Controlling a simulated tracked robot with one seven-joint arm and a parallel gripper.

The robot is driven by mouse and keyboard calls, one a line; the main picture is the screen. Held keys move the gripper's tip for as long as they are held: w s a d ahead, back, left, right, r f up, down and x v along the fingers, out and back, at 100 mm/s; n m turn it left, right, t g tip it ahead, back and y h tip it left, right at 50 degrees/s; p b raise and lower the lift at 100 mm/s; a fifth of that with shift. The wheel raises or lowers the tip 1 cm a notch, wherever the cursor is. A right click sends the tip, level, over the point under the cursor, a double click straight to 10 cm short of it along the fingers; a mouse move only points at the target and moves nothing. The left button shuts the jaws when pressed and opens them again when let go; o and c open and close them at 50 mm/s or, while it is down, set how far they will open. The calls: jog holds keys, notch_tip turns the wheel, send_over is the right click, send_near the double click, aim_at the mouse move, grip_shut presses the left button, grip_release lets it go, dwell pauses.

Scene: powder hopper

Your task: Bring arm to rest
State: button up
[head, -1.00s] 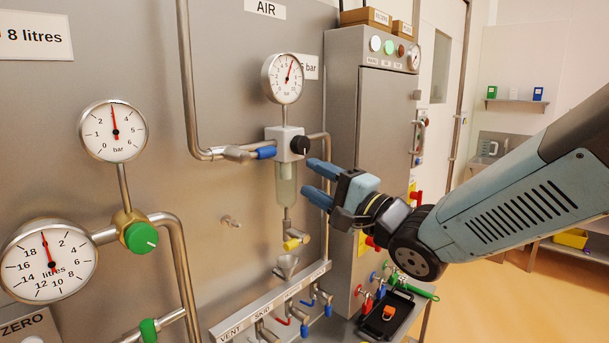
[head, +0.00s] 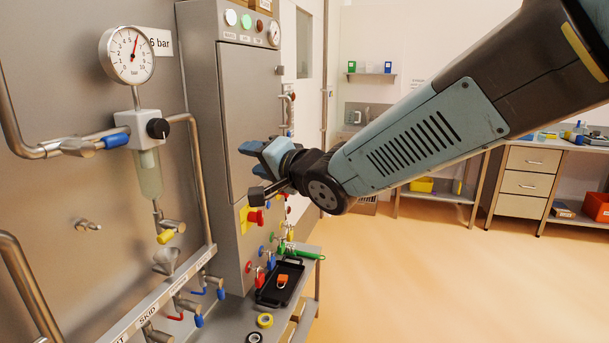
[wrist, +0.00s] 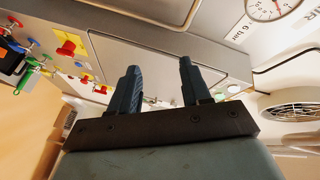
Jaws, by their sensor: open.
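My gripper (head: 250,158) is at the end of my blue-grey arm, which reaches in from the upper right of the head view. It is in front of the grey cabinet (head: 230,110), with its fingers pointing left. In the wrist view the two dark fingers of my gripper (wrist: 158,88) stand apart with nothing between them. The cabinet's flat grey front (wrist: 220,60) lies beyond them. I cannot tell the exact gap between fingers and cabinet.
The panel at left carries a pressure gauge (head: 127,55), a regulator with a clear bowl (head: 149,173) and steel pipes. A black tray (head: 280,285) with an orange-red item sits on a low bench below. Open floor (head: 410,270) lies to the right.

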jog(key=d+f+h, duration=0.3)
jog(key=d+h, duration=0.6)
jog(key=d, duration=1.1)
jog(key=s+d+f+n+g+h, duration=0.3)
jog(key=s+d+g, duration=0.3)
jog(key=s+d, duration=0.7)
jog(key=s+f, duration=0.1)
jog(key=s, duration=0.2)
jog(key=shift+d+f+n, duration=0.15)
jog(key=shift+d+n, duration=0.05)
jog(key=shift+n, duration=0.1)
jog(key=shift+c, duration=0.4)
jog(key=shift+w+a, duration=0.1)
